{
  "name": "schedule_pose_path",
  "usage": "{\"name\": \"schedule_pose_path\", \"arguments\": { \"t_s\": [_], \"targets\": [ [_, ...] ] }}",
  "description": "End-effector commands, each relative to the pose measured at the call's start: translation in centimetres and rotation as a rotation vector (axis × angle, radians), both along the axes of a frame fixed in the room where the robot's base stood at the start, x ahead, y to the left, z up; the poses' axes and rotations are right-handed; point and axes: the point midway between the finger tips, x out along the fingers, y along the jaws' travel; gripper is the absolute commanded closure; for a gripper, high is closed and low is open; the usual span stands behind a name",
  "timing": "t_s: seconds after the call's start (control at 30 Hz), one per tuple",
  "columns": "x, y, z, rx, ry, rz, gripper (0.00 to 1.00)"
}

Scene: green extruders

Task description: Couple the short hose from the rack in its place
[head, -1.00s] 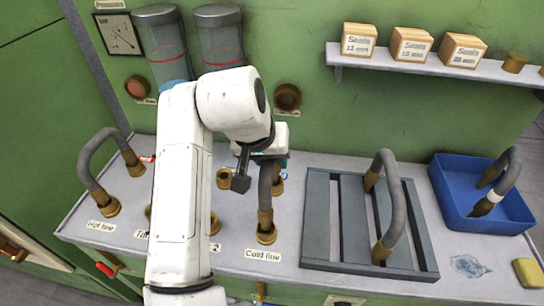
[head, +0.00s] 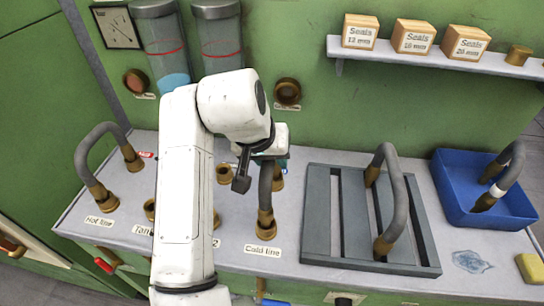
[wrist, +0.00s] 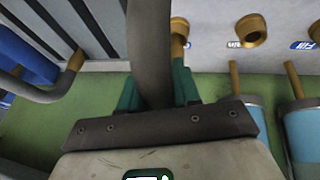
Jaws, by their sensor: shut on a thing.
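My gripper (head: 268,163) is shut on a grey hose with brass ends, partly hidden by my arm in the head view. The held hose (head: 265,185) arches over the bench by the "Cold line" label, and its near brass end is at the Cold line port (head: 265,228). Whether that end is fully seated, I cannot tell. A brass piece (head: 279,182) shows just behind the hose; whether it is a port or the hose's far end is unclear. In the wrist view the hose (wrist: 150,45) runs between the green fingers. The grey slatted rack (head: 318,215) stands to the right.
Another hose (head: 397,195) lies on the rack. A blue tray (head: 460,205) at right holds a white-banded hose (head: 500,180). A hose (head: 88,150) arches at the Hot line. An open brass port (head: 224,173) is left of my gripper. Seal boxes (head: 413,37) stand on a shelf.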

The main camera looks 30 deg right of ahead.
Motion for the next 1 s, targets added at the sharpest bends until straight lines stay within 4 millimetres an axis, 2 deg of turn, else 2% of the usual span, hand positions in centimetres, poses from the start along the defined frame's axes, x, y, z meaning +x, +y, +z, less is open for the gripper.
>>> {"name": "schedule_pose_path", "arguments": {
  "t_s": [0.5,0.53,0.83,1.0],
  "targets": [
    [0.01,0.00,-0.95,-0.001,-0.001,0.000,1.00],
    [0.02,0.01,-0.93,-0.001,-0.001,0.000,0.67],
    [0.01,0.01,-0.91,-0.001,-0.001,0.000,0.39],
    [0.01,0.01,-0.92,0.000,0.000,0.000,0.38]
  ]
}}
